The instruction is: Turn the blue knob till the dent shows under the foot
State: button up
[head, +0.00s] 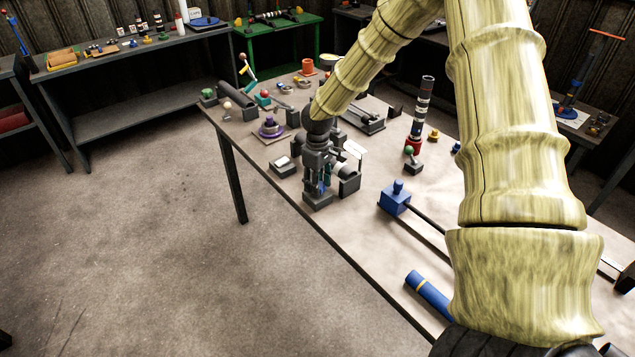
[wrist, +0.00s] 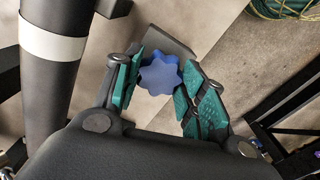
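The blue knob (wrist: 160,75), with a lobed rim, is between the two teal-padded fingers of my gripper (wrist: 162,82) in the wrist view. Both pads appear to touch its sides, one on each side. A grey block (wrist: 165,42) shows behind the knob. In the head view my gripper (head: 318,187) points down at the near-left edge of the table, over a grey base (head: 317,203). The knob is mostly hidden there by the fingers. I cannot make out the foot or the dent in either view.
A dark cylinder with a white band (wrist: 54,48) stands close on the left in the wrist view. On the table (head: 375,255) are a blue block (head: 395,200) with a rail, a blue tube (head: 428,295), a banded column (head: 421,110) and a purple-topped part (head: 269,127).

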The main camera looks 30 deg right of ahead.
jog(key=shift+c, duration=0.7)
jog(key=shift+m, duration=0.3)
jog(key=shift+m, duration=0.8)
jog(key=o, duration=1)
jog(key=shift+o, duration=0.2)
notch_tip(320, 180, up, 12)
